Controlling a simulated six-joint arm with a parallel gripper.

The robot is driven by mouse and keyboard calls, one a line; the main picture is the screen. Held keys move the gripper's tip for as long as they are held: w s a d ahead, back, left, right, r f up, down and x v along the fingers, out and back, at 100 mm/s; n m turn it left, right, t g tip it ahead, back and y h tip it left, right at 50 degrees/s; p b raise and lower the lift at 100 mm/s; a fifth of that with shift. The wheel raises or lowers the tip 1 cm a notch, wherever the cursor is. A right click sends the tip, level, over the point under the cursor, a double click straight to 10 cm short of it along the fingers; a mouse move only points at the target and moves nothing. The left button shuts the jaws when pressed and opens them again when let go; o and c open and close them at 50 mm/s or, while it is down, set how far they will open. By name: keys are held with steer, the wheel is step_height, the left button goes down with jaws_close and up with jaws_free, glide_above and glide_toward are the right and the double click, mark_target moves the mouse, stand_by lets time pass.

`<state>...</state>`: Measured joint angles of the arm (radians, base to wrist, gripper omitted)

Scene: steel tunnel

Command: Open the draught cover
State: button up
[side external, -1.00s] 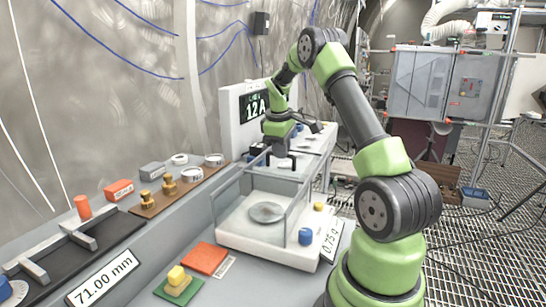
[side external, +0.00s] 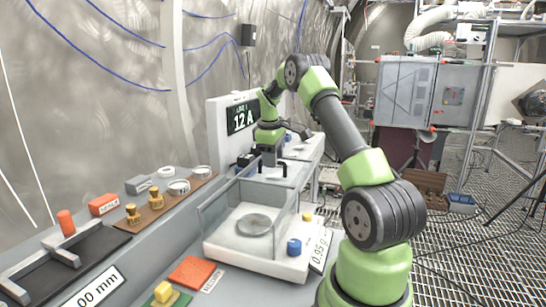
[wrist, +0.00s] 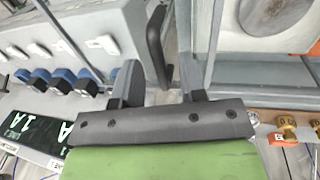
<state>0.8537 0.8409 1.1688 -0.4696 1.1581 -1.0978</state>
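The draught cover (side external: 222,198) is a clear box around the pan (side external: 254,224) of a white balance. In the wrist view the round pan (wrist: 272,14) is at the upper right, behind a clear wall. My gripper (side external: 270,164) is at the far end of the cover. In the wrist view my gripper (wrist: 160,85) is open, its two dark fingers well apart. A dark curved bar (wrist: 156,42), which looks like a handle, lies ahead of the gap between the fingers. I see no contact with it. The side view does not show clearly whether the cover is shut.
Brass weights (side external: 156,198) stand on a wooden board to the left. Orange (side external: 191,272) and green pads lie in front.

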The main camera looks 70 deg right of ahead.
step_height(320, 180, up, 10)
steer(key=a, duration=0.2)
stand_by(0.3)
steer(key=shift+f, duration=0.1)
steer(key=a+r+m+t, duration=0.15)
steer(key=a+r, duration=0.25)
steer(key=a, duration=0.6)
steer(key=a+r+t, duration=0.3)
steer(key=a+r, duration=0.1)
steer(key=a, duration=0.6)
steer(key=s+a+f+m+t+y, duration=0.2)
steer(key=s+a+f+y, duration=0.2)
steer(key=s+a, duration=0.8)
steer(key=shift+a+f+t, duration=0.2)
steer(key=shift+a+t, duration=0.15)
steer(key=shift+a, duration=0.8)
